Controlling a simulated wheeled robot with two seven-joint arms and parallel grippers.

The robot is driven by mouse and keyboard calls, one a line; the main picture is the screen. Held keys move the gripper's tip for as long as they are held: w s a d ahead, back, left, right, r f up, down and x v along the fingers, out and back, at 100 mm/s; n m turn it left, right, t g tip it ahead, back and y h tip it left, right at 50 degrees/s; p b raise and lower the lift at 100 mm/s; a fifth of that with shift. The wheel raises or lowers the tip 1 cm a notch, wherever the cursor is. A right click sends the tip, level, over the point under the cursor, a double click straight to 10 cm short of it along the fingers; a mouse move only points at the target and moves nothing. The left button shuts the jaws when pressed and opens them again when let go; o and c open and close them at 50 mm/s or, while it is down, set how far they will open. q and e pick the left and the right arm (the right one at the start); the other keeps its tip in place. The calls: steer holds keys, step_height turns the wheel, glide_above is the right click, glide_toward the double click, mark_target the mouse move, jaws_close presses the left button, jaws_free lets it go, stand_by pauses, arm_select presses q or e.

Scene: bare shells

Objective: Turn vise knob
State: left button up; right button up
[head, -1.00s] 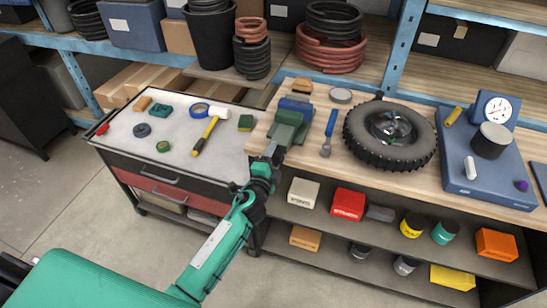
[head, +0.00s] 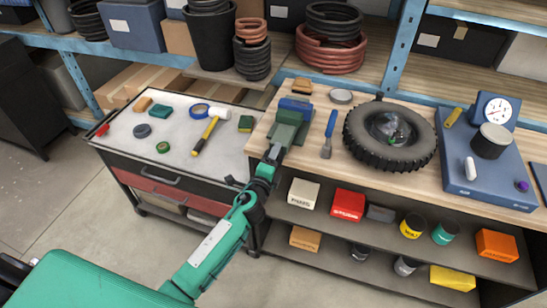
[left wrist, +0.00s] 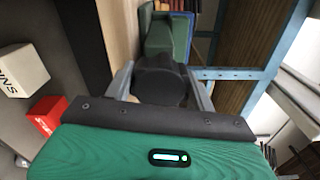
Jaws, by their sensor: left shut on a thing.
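The green vise (head: 290,122) stands at the left end of the wooden workbench, with a blue part at its back. In the left wrist view the green vise body (left wrist: 168,38) rises beyond the dark round knob (left wrist: 160,82). My left gripper (head: 272,154) reaches the front of the vise. In the left wrist view my left gripper (left wrist: 160,88) has its two grey fingers on either side of the knob, shut on it. The knob is mostly hidden by the gripper in the head view. My right gripper is not in view.
A tire (head: 365,148), a blue-handled tool (head: 329,133) and a blue scale (head: 462,175) lie right of the vise on the bench. A tool cart (head: 180,180) with a hammer (head: 205,135) stands to the left. Boxes and cans fill the shelf below.

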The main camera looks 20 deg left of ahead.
arm_select(q)
steer(key=shift+f, duration=0.1)
steer(key=o, duration=1)
steer(key=shift+s, duration=0.1)
steer(key=shift+s+a+b, duration=0.2)
steer(key=shift+s+b, duration=1.5)
steer(key=shift+s, duration=5.15)
